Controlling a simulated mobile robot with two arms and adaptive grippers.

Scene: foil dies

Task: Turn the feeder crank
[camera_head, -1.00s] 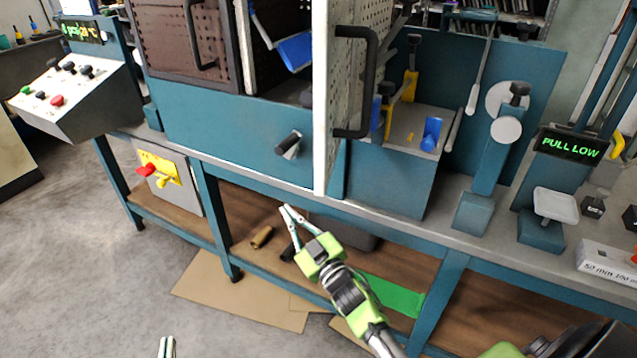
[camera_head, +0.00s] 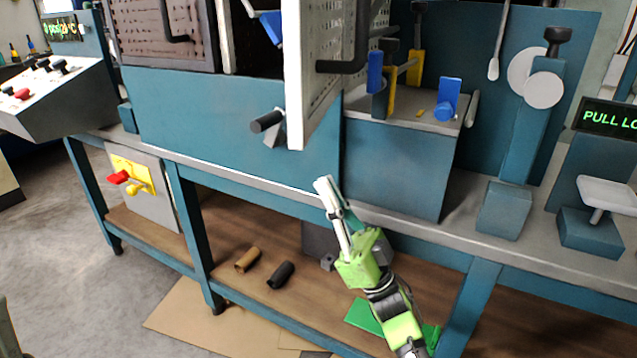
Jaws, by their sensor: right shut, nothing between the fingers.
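A crank-like handle with a black grip (camera_head: 267,122) on a grey arm sticks out from the front of the teal machine. A pale round disc (camera_head: 543,90) with a black knob above it stands on a teal post at the right. No label tells which of them is the feeder crank. My right gripper (camera_head: 327,190) is shut and empty, pointing up at the bench's front edge. It is apart from the black grip, to its lower right, and well left of the disc. My left gripper is not in view.
An open perforated door (camera_head: 305,75) with a black pull handle hangs just above my right gripper. A teal block (camera_head: 400,165) with blue and yellow parts stands right of it. The lower shelf holds brown (camera_head: 247,259) and black (camera_head: 281,274) cylinders.

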